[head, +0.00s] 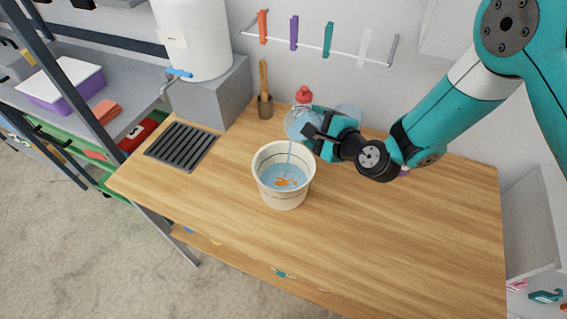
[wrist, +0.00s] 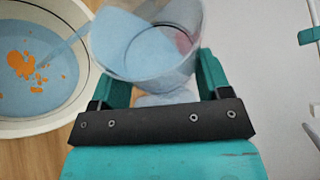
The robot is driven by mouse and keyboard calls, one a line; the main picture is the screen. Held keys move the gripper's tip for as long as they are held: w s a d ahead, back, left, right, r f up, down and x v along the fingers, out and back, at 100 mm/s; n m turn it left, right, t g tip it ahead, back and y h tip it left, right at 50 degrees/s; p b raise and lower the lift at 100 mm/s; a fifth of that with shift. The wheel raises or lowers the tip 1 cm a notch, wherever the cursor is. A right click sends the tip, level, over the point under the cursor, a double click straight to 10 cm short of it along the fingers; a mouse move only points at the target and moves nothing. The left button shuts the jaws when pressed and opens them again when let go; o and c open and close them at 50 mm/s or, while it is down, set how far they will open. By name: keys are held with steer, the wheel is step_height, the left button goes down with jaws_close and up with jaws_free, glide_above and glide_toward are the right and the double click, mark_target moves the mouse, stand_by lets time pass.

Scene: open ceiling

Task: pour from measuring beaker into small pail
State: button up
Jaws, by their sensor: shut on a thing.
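The small pail (head: 283,199) is cream with dark bands and stands upright on the wooden table. It holds blue liquid with orange bits, and its inside also shows in the wrist view (wrist: 30,118). The clear measuring beaker (head: 297,122) is tilted over the pail's back right rim. A thin blue stream (head: 290,152) falls from it into the pail. In the wrist view the beaker (wrist: 150,75) still has blue liquid in it. My gripper (head: 318,136) is shut on the beaker, with teal fingers on either side of it in the wrist view (wrist: 160,80).
A red-capped bottle (head: 304,95) and a clear round vessel (head: 348,113) stand behind the beaker. A wooden-handled tool in a cup (head: 265,103), a drain grate (head: 181,147) and a white tank (head: 195,40) are to the left. The table's front right (head: 410,235) is clear.

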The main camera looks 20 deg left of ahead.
steer(key=shift+f+b, duration=0.1)
steer(key=shift+b, duration=0.25)
steer(key=shift+s+r+n+t+b, duration=0.1)
steer(key=shift+r+n+t+b, duration=0.4)
steer(key=shift+n+b, duration=0.35)
stand_by(0.6)
steer(key=shift+s+a+f+n+t+b, duration=0.2)
steer(key=shift+s+n+b, duration=0.15)
steer(key=shift+s+b, duration=0.15)
steer(key=shift+s+a+f+n+t+b, duration=0.2)
steer(key=shift+s+n+b, duration=0.15)
steer(key=shift+b, duration=0.25)
steer(key=shift+s+r+n+t+y+b, duration=0.35)
steer(key=shift+n+b, duration=0.3)
steer(key=shift+b, duration=0.3)
stand_by(0.7)
